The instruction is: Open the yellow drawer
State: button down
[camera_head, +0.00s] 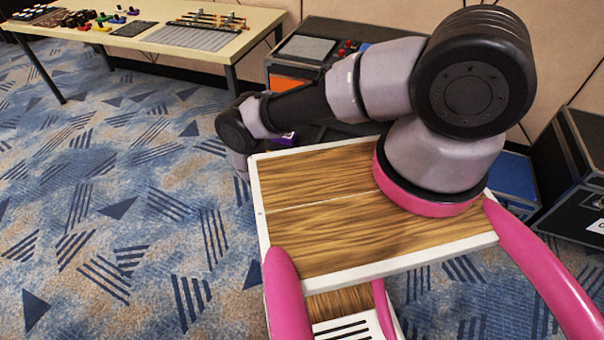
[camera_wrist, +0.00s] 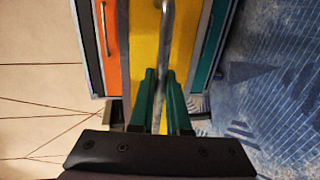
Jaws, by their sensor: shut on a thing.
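The yellow drawer (camera_wrist: 148,42) fills the upper middle of the wrist view, with a long metal bar handle (camera_wrist: 166,25) along its front. My gripper (camera_wrist: 160,76) has its green fingers on either side of the handle and is shut on it. I cannot tell whether the drawer front stands out from its neighbours. In the head view my arm hides the yellow drawer and my gripper.
An orange drawer (camera_wrist: 109,45) and a teal drawer (camera_wrist: 209,52) flank the yellow one. The dark cabinet (camera_head: 345,29) stands by the wall. A table (camera_head: 262,20) with small items is at the back left. Open carpet (camera_head: 120,190) lies at left.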

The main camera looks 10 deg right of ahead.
jog(key=shift+s+a, duration=0.2)
jog(key=c, duration=0.9)
grip_release()
